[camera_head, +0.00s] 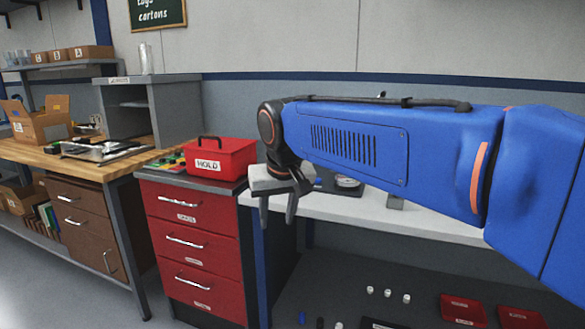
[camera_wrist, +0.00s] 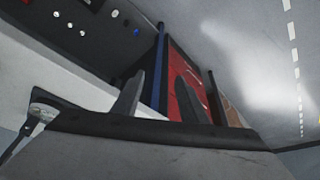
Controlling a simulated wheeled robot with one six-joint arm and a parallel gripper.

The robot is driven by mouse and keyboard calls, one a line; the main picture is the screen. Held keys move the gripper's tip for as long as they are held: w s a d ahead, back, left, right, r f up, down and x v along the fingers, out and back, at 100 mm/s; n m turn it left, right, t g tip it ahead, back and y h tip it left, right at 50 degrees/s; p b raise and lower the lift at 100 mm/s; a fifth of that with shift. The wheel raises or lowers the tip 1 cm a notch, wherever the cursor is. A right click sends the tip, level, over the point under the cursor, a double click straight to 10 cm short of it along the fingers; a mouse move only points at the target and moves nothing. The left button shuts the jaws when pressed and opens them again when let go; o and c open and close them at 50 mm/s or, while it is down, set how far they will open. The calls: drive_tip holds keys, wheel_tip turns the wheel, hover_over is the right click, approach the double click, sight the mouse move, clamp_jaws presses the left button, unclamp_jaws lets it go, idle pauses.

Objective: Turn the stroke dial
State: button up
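A round, pale dial-like part (camera_head: 347,181) sits on a dark base on the white bench (camera_head: 425,222), just below my blue arm. I cannot tell whether it is the stroke dial; my arm hides part of that area. My gripper (camera_head: 277,219) hangs at the bench's left front corner, left of this part and apart from it. Its two fingers are spread and point down with nothing between them. The wrist view also shows the gripper (camera_wrist: 159,78) open and empty, with the bench edge and red drawers beyond. A silver part (camera_wrist: 40,114) shows at that view's left edge.
A red HOLD box (camera_head: 220,158) stands on the red drawer cabinet (camera_head: 192,240) left of my gripper. A wooden workbench (camera_head: 95,168) is farther left. Red trays (camera_head: 462,309) and small white pieces lie low under the white bench. The floor at lower left is clear.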

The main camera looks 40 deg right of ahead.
drive_tip(key=w+d+r+m+g+h, duration=0.1)
drive_tip(key=w+d+r+m, duration=0.3)
drive_tip(key=w+d+r, duration=0.6)
drive_tip(key=w+d+r+m+g+h, duration=0.1)
drive_tip(key=w+d+r+m, duration=0.3)
drive_tip(key=w+d+r, duration=0.55)
drive_tip(key=x, duration=0.7)
drive_tip(key=w+a+x, duration=0.1)
drive_tip(key=x, duration=0.5)
drive_tip(key=w+a+x, duration=0.1)
drive_tip(key=x, duration=0.6)
drive_tip(key=shift+w+a+f, duration=0.15)
drive_tip(key=shift+w+f, duration=0.05)
drive_tip(key=shift+f, duration=0.2)
drive_tip(key=shift+c, duration=0.6)
clamp_jaws()
